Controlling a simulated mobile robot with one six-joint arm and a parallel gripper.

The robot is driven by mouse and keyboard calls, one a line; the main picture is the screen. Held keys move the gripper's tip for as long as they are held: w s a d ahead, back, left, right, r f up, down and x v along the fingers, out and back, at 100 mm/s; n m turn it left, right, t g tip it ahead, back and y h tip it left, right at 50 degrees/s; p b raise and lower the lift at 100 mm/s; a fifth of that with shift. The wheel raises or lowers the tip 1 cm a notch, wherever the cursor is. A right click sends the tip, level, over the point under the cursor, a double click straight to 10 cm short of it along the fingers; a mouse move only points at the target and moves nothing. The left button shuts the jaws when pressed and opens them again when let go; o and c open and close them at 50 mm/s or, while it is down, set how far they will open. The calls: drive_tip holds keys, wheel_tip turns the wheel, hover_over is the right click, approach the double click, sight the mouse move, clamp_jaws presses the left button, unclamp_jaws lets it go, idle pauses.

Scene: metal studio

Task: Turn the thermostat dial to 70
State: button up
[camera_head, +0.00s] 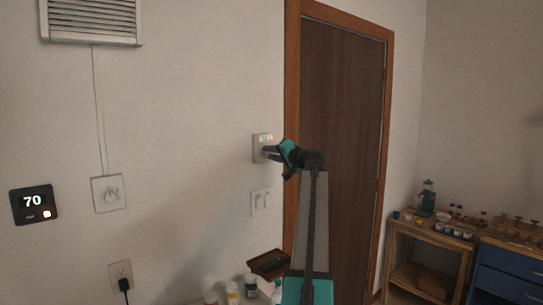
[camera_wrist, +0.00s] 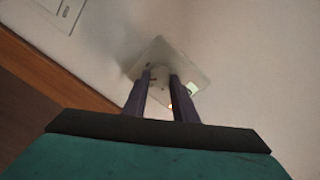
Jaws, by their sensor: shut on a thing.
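A pale square wall plate (camera_head: 257,142) with a small lit patch is mounted left of the door frame. In the wrist view the plate (camera_wrist: 158,50) looks tilted, and a small dial (camera_wrist: 158,70) at its middle sits between my two dark fingers. My gripper (camera_head: 269,152) reaches the plate from the right and is shut on this dial, which the fingers mostly hide. The lit patch (camera_wrist: 192,91) shows right of the fingers, too small to read.
Another white plate with a round knob (camera_head: 111,195) is beside the display, below a vent (camera_head: 92,20). A switch plate (camera_head: 260,202) is under my gripper. A brown tray (camera_head: 268,264) and several bottles stand below. The closed door (camera_head: 340,130) is at right.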

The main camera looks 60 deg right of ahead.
drive_tip(key=shift+m, duration=0.5)
drive_tip(key=o, duration=1)
drive_tip(key=shift+o, duration=0.2)
drive_tip(key=shift+s, duration=0.1)
drive_tip(key=b+v, duration=0.3)
drive_tip(key=v, duration=1)
drive_tip(key=shift+s+b, duration=0.35)
drive_tip(key=shift+a+r, duration=0.1)
